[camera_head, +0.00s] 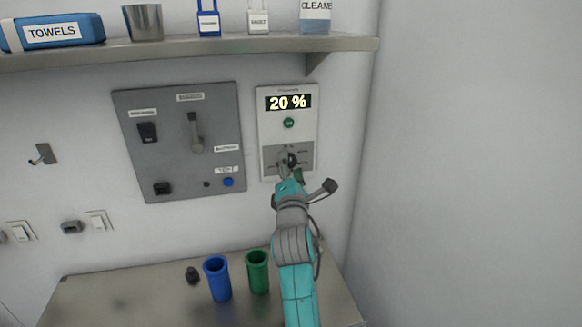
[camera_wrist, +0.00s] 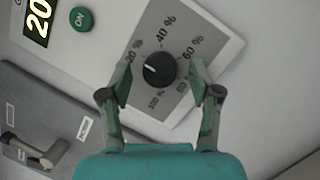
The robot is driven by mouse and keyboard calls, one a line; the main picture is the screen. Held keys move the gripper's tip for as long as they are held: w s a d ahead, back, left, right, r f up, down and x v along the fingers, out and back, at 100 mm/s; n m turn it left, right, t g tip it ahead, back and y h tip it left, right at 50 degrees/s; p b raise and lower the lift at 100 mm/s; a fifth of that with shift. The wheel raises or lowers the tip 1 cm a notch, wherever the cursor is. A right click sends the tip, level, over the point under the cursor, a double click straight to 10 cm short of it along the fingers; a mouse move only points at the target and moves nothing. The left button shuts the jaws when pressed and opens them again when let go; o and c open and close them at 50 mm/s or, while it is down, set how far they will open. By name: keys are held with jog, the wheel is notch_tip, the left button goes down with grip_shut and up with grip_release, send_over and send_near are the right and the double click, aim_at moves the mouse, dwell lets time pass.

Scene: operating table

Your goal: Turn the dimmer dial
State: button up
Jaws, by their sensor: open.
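The dimmer dial (camera_wrist: 159,69) is a round black knob with a white pointer line, on a grey plate marked with percentages. In the wrist view its pointer is turned toward the 20 % mark. My gripper (camera_wrist: 161,82) is open, with one finger on each side of the dial; I cannot tell whether either finger touches it. In the head view the dial (camera_head: 291,160) is partly covered by my gripper (camera_head: 287,168). The display (camera_head: 288,102) above it reads 20 %, and a green ON button (camera_head: 289,123) sits between them.
A grey panel (camera_head: 218,132) with switches and a lever is left of the dimmer. A shelf (camera_head: 200,48) with towels, a cup and bottles runs above. Blue (camera_head: 218,280) and green (camera_head: 257,272) cups stand on the counter below. The wall at right is bare.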

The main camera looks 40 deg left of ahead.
jog(key=shift+w, duration=0.1)
jog(key=c, duration=1.1)
jog(key=shift+c, duration=0.2)
